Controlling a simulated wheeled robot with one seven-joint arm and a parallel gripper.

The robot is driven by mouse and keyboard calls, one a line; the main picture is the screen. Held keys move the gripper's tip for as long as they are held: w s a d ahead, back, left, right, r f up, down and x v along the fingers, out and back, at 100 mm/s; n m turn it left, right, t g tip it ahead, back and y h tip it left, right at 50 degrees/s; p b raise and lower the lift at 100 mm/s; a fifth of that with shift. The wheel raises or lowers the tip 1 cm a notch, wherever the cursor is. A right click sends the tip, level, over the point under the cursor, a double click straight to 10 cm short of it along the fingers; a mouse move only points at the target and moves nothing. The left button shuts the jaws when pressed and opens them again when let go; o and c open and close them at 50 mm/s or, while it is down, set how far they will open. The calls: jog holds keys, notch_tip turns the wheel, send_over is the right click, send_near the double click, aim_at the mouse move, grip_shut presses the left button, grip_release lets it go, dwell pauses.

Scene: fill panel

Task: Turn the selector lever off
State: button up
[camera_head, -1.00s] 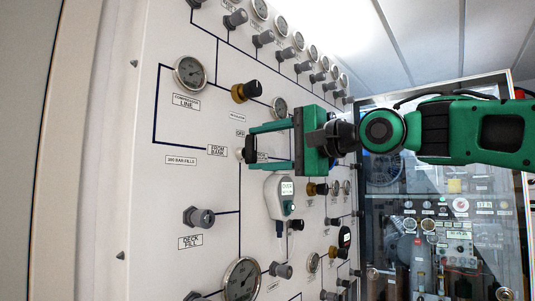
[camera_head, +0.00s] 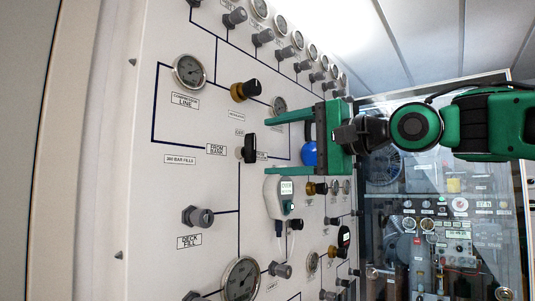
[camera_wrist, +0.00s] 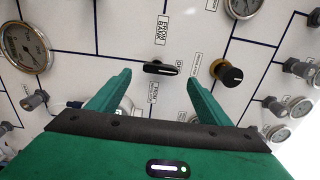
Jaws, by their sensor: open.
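The selector lever (camera_head: 249,148) is a black handle on the white panel, between the "FROM BANK" label and a small line label, with a small "OFF"-like label just above it. In the wrist view the lever (camera_wrist: 160,69) lies ahead of the fingers, roughly midway between them. My green gripper (camera_head: 267,144) is open, its two fingers one above the other in the head view. The fingertips stand to the right of the lever, apart from it. In the wrist view my gripper (camera_wrist: 158,82) has nothing between its fingers.
A brass regulator with a black knob (camera_head: 246,90) sits above the lever. A blue round part (camera_head: 309,153) shows behind the fingers. Gauges and knobs cover the panel; a glass-doored cabinet (camera_head: 440,220) stands right.

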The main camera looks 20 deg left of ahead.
jog(key=v, duration=0.6)
dwell(0.4)
